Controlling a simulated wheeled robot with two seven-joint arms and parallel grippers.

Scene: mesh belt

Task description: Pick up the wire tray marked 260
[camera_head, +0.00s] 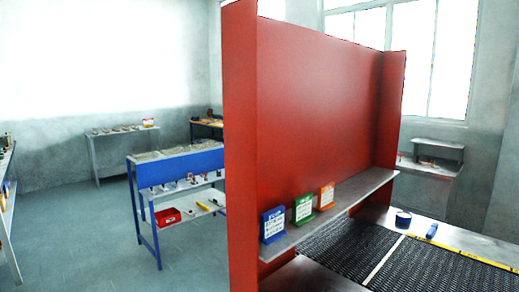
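I cannot make out a wire tray marked 260 in the head view. Flat greyish items lie along the top of a blue-sided bench (180,169), too small to identify. Neither of my grippers is in view.
A tall red panel (320,105) stands close in front. Its grey shelf (345,205) holds blue (272,226), green (303,208) and orange (326,196) stands with white faces. Below lies a black mesh belt (350,245). Open floor (100,235) is at the left.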

